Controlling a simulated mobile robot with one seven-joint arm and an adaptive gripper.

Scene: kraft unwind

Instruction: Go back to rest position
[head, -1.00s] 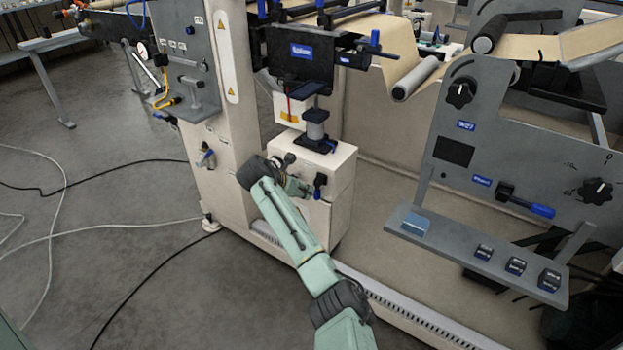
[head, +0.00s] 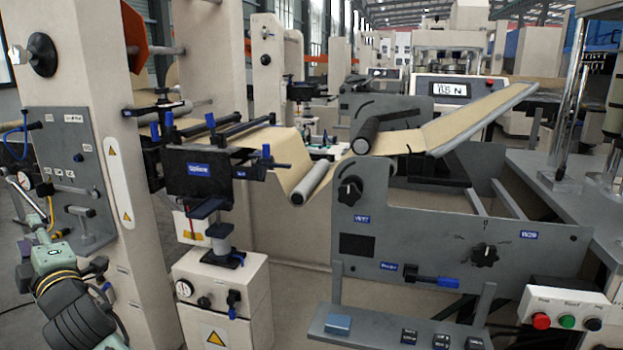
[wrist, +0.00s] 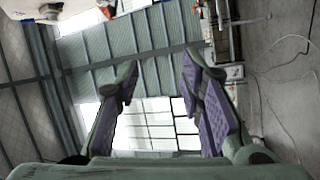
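My gripper (wrist: 162,80) shows in the wrist view with its two purple-padded fingers spread apart and nothing between them. Behind the fingers are a ribbed wall, roof beams and bright windows. In the head view my green and black arm (head: 70,290) is folded up at the lower left, in front of the grey gauge panel (head: 75,180). The gripper's fingertips cannot be made out in the head view.
The kraft web (head: 265,150) runs over a roller (head: 312,180) to the right. A grey panel with knobs (head: 440,230) stands at centre right. A button box (head: 565,318) is at the lower right. A cream cabinet (head: 225,295) stands close to my arm.

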